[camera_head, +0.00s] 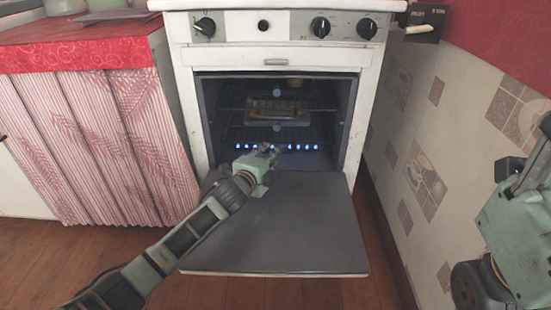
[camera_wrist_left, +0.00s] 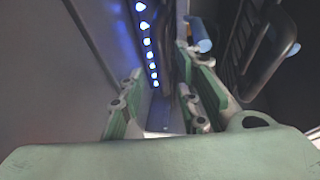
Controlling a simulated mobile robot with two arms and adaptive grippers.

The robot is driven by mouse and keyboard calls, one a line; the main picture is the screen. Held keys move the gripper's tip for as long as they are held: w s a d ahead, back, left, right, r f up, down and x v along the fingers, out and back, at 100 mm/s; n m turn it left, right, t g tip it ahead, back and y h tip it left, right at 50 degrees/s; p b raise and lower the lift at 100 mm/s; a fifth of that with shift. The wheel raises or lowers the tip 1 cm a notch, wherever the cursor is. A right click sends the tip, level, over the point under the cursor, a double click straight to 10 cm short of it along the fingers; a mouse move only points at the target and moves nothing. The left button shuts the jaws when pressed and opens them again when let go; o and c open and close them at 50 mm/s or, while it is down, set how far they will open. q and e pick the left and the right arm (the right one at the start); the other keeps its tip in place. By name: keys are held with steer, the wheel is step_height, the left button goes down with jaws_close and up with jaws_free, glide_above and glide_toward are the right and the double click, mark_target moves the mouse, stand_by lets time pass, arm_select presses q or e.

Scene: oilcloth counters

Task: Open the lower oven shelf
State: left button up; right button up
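The white oven (camera_head: 184,100) has its door (camera_head: 275,235) folded down flat in front. Inside are an upper wire rack with a tray (camera_head: 278,118) on it and a lower rack. A blue knob (camera_head: 277,127) sits at the lower rack's front, and another blue knob (camera_head: 277,92) is higher up. My left gripper (camera_head: 270,150) is at the oven mouth, low, just above the door's inner edge. In the left wrist view the gripper (camera_wrist_left: 160,95) has its fingers apart with nothing between them. A blue knob (camera_wrist_left: 200,36) shows beyond the right finger. My right gripper is not seen.
A row of blue flames (camera_head: 270,147) burns at the oven's bottom, close to my left gripper. A curtained counter (camera_head: 95,130) stands left and a tiled wall (camera_head: 440,150) right. My right arm (camera_head: 520,215) is at the right edge.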

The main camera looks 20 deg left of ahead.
arm_select(q)
steer(key=shift+b+x, duration=0.35)
steer(key=shift+x, duration=0.8)
steer(key=shift+r, duration=0.1)
jaws_close()
